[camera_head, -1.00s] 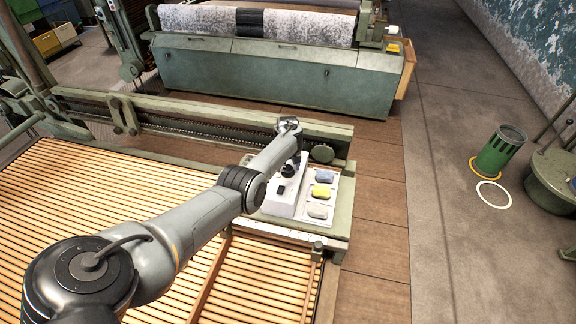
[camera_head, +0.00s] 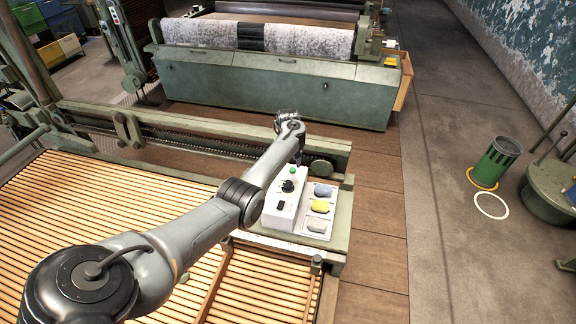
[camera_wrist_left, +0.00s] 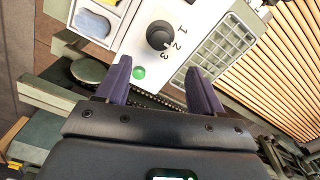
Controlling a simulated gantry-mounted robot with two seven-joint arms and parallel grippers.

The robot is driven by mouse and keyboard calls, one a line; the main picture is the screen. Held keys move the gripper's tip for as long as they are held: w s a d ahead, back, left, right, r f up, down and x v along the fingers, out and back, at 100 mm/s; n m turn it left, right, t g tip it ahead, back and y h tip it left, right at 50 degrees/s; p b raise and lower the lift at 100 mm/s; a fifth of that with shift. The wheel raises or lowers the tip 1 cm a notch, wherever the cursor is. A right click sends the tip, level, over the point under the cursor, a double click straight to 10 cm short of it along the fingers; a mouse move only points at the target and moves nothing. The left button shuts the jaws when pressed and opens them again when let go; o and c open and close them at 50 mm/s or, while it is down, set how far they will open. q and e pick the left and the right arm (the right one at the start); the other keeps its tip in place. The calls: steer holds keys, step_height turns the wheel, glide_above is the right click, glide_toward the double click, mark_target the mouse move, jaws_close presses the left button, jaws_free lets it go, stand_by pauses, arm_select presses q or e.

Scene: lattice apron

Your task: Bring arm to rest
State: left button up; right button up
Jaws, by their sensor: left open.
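My left arm comes in from the lower left of the head view and reaches over the slatted lattice to a white control box (camera_head: 287,198). My left gripper is mostly hidden behind its wrist there. In the left wrist view the left gripper (camera_wrist_left: 158,68) has its dark purple fingers apart with nothing between them. The box's black knob (camera_wrist_left: 159,35), with numbers 1, 2, 3 beside it, lies beyond the fingertips. A green button (camera_wrist_left: 138,72) shows between the fingers. My right gripper is not in view.
Beside the box, a white tray (camera_head: 334,205) holds a blue, a yellow and a grey piece. A green rail (camera_head: 230,135) runs behind. A large green machine with a patterned roll (camera_head: 300,38) stands farther back. A green bin (camera_head: 497,163) stands on open floor at right.

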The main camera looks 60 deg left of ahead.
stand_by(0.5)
arm_select(q)
steer(key=s+d+f+m+y, duration=0.1)
steer(key=s+d+f+m, duration=0.2)
steer(key=d, duration=0.4)
steer(key=s+d+f+m+t+y, duration=0.1)
steer(key=s+d+f+m, duration=0.2)
steer(key=d, duration=0.3)
steer(key=s+d+f+m+y, duration=0.1)
steer(key=s+d+f+m, duration=0.2)
steer(key=d, duration=0.4)
steer(key=s+d+r+m+t+h, duration=0.1)
steer(key=s+d+r+m+h, duration=0.2)
steer(key=s+d, duration=0.7)
steer(key=s+d+r+m+t, duration=0.2)
steer(key=s+d+r+m, duration=0.15)
steer(key=s+d, duration=0.55)
step_height(320, 180, up, 29)
steer(key=w+d+p, duration=0.1)
steer(key=d+p, duration=0.1)
steer(key=p, duration=2.6)
steer(key=shift+w+d, duration=0.25)
steer(key=shift+w, duration=0.05)
